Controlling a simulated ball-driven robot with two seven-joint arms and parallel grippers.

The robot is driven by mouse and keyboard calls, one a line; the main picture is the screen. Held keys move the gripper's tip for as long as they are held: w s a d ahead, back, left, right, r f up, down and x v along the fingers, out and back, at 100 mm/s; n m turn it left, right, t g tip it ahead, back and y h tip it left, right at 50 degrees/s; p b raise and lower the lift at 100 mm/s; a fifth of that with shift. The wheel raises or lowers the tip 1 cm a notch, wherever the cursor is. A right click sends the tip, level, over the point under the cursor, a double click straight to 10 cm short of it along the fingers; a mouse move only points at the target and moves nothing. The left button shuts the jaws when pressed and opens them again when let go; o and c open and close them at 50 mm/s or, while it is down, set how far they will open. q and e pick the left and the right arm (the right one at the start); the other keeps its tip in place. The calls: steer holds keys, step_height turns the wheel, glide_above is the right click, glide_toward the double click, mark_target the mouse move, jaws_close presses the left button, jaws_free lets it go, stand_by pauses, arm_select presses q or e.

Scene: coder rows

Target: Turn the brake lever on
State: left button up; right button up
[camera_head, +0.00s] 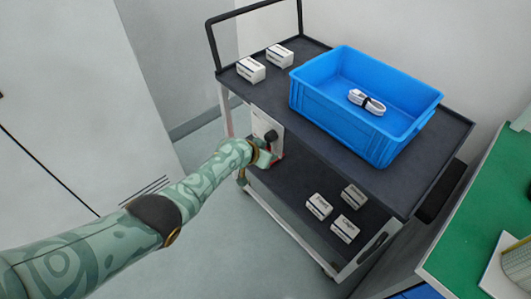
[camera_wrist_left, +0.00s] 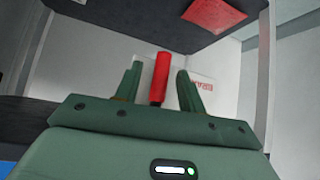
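The brake lever shows in the left wrist view as a red upright handle (camera_wrist_left: 159,76) in front of a white plate (camera_wrist_left: 203,88) with red lettering. In the head view a white panel (camera_head: 265,122) with a black knob is fixed to the near side of the cart, and my gripper hides most of the lever below it. My left gripper (camera_head: 264,156) is at this panel. In the wrist view its two green fingers are apart, one on each side of the red handle, with a gap on both sides. My right gripper is not in view.
The dark two-shelf cart (camera_head: 455,140) carries a blue crate (camera_head: 340,125) with a white bundled cable (camera_head: 367,102) inside. Several small white boxes lie on both shelves. A green-topped table (camera_head: 470,225) is at the right. The floor left of the cart is clear.

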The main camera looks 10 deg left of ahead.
arm_select(q)
steer(key=p+v, duration=1.2)
steer(key=v, duration=0.4)
steer(key=shift+p, duration=0.4)
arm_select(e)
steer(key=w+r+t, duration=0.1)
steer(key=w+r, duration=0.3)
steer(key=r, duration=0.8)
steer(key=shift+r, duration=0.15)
arm_select(q)
steer(key=shift+s+r, duration=0.1)
